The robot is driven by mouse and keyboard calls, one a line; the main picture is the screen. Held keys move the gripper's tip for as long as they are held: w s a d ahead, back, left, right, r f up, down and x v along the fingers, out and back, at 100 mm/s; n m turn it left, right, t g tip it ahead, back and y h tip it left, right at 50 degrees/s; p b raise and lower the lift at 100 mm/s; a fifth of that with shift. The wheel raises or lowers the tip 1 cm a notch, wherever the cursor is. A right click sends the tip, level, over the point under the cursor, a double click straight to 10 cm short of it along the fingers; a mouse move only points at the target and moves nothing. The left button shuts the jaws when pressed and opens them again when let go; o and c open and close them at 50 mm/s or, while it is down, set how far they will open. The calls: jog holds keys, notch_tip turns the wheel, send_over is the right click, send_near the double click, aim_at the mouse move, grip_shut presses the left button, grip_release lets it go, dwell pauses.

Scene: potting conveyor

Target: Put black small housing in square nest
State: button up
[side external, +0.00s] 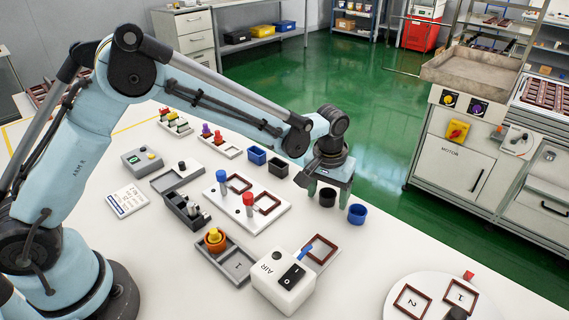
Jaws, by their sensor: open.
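Two black housings show on the white table: a box-shaped one (278,169) and a round cup-like one (327,198). I cannot tell from their size which is the small one. My gripper (329,193) is open and low over the round black housing, with its fingers at either side of it; contact is not clear. The box-shaped black housing stands apart, left of and behind my gripper. Brown-red square frames sit on a white plate (243,222) left of the gripper, one farther back (249,184) and one nearer (278,205). Both frames look empty.
A blue box (257,155) and a blue cup (357,214) stand close to the black housings. Blue- and red-topped posts (248,200) rise beside the frames. A white AIR box (283,282) and a round white turntable (398,284) are in front.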

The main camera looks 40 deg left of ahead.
jog(key=c, duration=1.2)
